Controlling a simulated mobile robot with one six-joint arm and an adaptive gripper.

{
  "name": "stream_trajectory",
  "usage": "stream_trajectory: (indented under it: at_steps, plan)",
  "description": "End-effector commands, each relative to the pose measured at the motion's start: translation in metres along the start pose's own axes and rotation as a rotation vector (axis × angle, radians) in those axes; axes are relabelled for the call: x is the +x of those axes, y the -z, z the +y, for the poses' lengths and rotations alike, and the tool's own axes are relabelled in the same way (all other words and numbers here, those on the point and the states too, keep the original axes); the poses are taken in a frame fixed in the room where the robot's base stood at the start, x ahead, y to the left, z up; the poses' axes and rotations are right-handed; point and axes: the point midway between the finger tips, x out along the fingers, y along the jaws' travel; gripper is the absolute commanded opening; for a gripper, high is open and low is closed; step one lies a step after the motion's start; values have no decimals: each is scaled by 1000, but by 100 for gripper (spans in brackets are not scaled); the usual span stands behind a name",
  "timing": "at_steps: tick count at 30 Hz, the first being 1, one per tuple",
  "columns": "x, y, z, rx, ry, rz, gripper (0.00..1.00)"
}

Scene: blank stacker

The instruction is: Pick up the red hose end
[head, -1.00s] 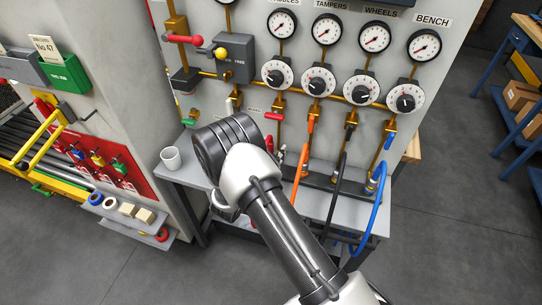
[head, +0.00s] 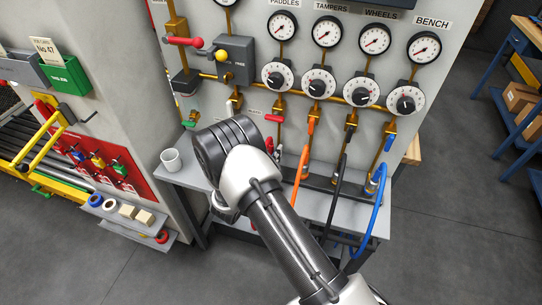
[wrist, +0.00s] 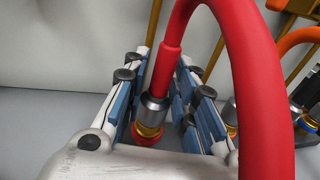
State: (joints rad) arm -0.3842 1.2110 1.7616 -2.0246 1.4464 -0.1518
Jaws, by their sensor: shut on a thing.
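The red hose (wrist: 258,85) arches large and close through the right of the wrist view. Its end (wrist: 153,108), with a silver collar, a gold ring and a red base, stands between the jaws. My gripper (wrist: 163,62) is shut on this red hose end, with a blue-padded finger on either side of it. In the head view my own wrist and arm hide the gripper and most of the red hose; only small red parts show just right of the wrist.
An orange hose (head: 301,165), a black hose and a blue hose (head: 381,200) hang close by on the right. A white cup (head: 171,160) stands on the grey shelf (head: 190,177) to the left. The panel with gauges and dials rises behind.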

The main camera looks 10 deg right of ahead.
Motion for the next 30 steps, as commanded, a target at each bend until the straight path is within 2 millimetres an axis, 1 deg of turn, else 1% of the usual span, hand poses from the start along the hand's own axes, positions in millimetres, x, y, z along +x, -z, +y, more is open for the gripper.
stream_trajectory:
  at_steps: [7,11,14,19,20,21,23,26,30]
  plan:
    - [0,0,0,-1,1,0,0]
    - [0,-6,0,0,1,0,0]
    - [-1,-14,0,0,1,0,0]
    - [-2,-38,0,1,0,0,0]
    - [-5,-40,1,-1,-1,1,0]
    - [-14,-36,2,-3,-5,2,0]
    - [-27,-35,2,-3,-5,2,0]
    - [-52,-33,2,-4,-7,3,0]
    - [-94,-32,2,-3,-8,1,0]
